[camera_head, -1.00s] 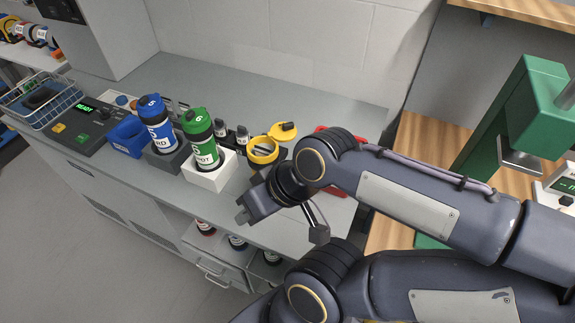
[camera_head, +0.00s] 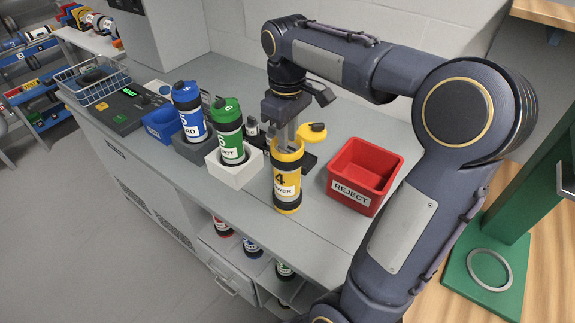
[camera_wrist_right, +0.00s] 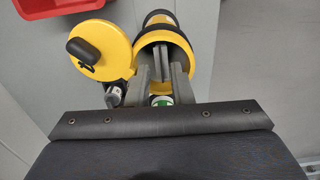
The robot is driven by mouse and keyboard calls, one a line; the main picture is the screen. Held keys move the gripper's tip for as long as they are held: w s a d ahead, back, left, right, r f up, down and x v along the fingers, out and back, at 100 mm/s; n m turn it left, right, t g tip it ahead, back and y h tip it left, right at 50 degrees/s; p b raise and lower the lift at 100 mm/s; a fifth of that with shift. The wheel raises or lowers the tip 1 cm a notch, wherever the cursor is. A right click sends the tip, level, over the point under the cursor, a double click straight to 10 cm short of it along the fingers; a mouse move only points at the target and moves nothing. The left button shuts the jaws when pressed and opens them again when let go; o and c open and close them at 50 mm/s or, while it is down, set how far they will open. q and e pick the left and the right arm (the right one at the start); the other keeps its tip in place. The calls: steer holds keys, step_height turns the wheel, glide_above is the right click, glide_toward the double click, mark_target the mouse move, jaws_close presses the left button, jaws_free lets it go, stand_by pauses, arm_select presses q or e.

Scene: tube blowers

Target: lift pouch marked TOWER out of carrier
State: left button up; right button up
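The yellow carrier (camera_head: 287,182) has black bands and a white label with a 4 and letters ending in "WER". Its round yellow lid (camera_head: 313,131) is swung open to the side; in the right wrist view the lid (camera_wrist_right: 100,50) lies left of the carrier's mouth (camera_wrist_right: 166,42). My right gripper (camera_head: 287,138) points down into the mouth from above. My left gripper is not in view.
A red REJECT bin (camera_head: 364,174) stands right of the carrier. A green carrier (camera_head: 229,134) in a white block and a blue carrier (camera_head: 189,112) in a grey block stand to the left. A green press frame (camera_head: 500,240) is at far right. The counter's front edge is close.

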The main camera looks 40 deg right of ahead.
step_height(320, 180, down, 5)
steer(key=shift+r, duration=0.15)
steer(key=shift+a, duration=0.1)
jaws_close()
steer(key=shift+r, duration=0.1)
step_height(320, 180, up, 18)
steer(key=p, duration=0.2)
stand_by(0.4)
